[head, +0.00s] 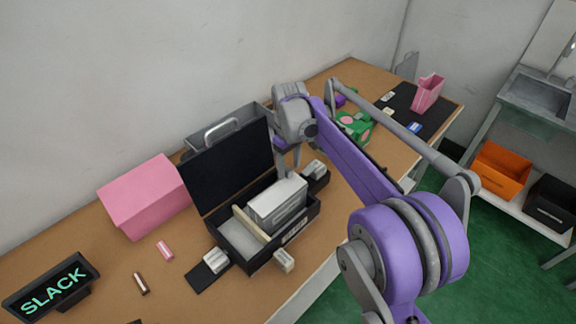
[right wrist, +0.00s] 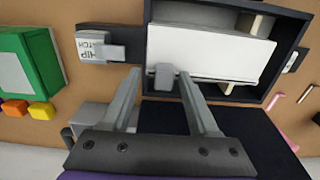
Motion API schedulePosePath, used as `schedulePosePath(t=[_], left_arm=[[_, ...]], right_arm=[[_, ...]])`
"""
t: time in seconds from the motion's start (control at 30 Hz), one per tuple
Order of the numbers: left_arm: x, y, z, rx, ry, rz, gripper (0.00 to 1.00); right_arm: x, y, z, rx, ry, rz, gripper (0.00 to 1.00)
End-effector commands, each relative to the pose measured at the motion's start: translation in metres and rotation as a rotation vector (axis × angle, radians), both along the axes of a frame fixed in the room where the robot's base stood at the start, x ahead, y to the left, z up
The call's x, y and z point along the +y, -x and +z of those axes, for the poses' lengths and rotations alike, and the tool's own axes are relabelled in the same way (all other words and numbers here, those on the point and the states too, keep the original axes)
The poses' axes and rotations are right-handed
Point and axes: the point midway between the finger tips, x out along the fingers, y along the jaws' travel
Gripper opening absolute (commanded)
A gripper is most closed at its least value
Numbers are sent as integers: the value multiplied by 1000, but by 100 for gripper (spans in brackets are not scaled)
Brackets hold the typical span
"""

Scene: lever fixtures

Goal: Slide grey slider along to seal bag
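A white bag-like block (head: 278,203) sits in an open black case (head: 236,257) on the table. It also shows as a broad white face in the right wrist view (right wrist: 225,52). A small grey slider (right wrist: 164,77) is at the near edge of this white face. My right gripper (head: 286,168) points down over the back of the case. In the right wrist view its two fingers (right wrist: 160,73) are apart, with the slider between them, closer to the right finger. Contact cannot be made out. My left gripper is not in view.
The case's raised black lid (head: 228,170) stands behind it. Labelled latch pieces sit at the left (head: 215,260) and right (head: 317,171) of the case. A pink box (head: 145,195) and a SLACK sign (head: 52,285) stand left. A green object (head: 357,130) stands beyond the arm.

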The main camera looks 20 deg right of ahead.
Motion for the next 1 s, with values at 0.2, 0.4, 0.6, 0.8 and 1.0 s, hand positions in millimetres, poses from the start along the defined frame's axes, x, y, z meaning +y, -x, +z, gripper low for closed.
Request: schedulePosePath(t=[0.2,0.4,0.6,0.8,1.0], left_arm=[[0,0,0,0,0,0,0],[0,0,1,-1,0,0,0],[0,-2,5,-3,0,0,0],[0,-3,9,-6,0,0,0],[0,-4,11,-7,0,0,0]], right_arm=[[1,0,0,0,-1,1,60],[1,0,16,0,-1,1,60],[1,0,56,0,-1,0,60],[0,0,92,0,-1,0,60],[0,0,107,0,-1,0,60]])
